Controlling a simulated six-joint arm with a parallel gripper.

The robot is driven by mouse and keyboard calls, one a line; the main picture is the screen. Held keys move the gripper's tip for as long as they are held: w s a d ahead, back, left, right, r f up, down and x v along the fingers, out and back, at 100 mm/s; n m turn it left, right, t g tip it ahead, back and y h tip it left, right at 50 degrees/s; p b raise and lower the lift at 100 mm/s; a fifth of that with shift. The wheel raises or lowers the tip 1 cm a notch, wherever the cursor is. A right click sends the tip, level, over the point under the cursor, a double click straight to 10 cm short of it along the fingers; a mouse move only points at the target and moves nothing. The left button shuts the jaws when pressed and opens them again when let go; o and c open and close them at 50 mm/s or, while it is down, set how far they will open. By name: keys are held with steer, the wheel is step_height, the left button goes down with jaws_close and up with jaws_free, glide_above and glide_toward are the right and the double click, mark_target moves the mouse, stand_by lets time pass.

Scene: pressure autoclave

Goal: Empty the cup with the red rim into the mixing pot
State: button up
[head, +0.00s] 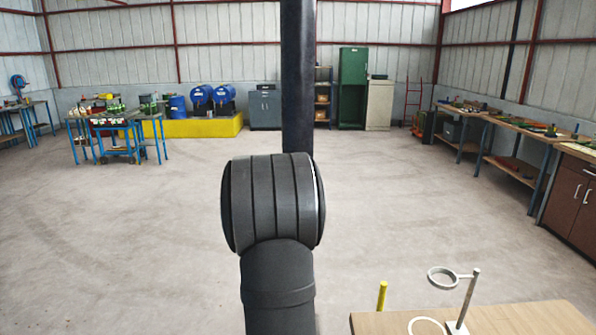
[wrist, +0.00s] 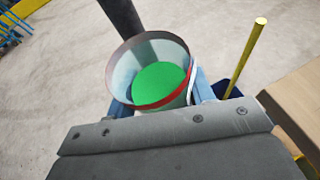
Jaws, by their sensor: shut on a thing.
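The cup with the red rim (wrist: 177,108) is in the wrist view, its mouth facing the camera. It holds something bright green, and the red shows along the near side of its rim. My gripper (wrist: 160,90) is shut on it, with blue fingers showing at both sides of the cup. The grey gripper body hides the cup's lower part. In the head view the cup and gripper are not visible. I cannot make out the mixing pot for certain; a white ring (head: 427,321) on the wooden table (head: 520,318) is cut off by the bottom edge.
A ring stand (head: 467,300) with a grey ring stands on the table at lower right. A yellow post (head: 382,296) rises by the table's left corner and shows right of the cup in the wrist view (wrist: 245,57). The floor beyond is open.

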steer(key=shift+a, duration=0.2)
steer(key=s+d+r+m+g+h, duration=0.3)
steer(key=s+d+m+g+h, duration=0.75)
steer(key=s+d, duration=0.8)
steer(key=s+f+m+g+y, duration=0.1)
steer(key=s+m+g, duration=0.5)
steer(key=s, duration=0.6)
steer(key=s+f+m+g+y, duration=0.1)
steer(key=s+m+g+y, duration=0.3)
steer(key=s, duration=0.9)
steer(key=m+g, duration=0.1)
steer(key=m, duration=0.2)
steer(key=shift+d+f+g, duration=0.2)
steer(key=shift+f+g, duration=0.15)
steer(key=shift+f, duration=0.05)
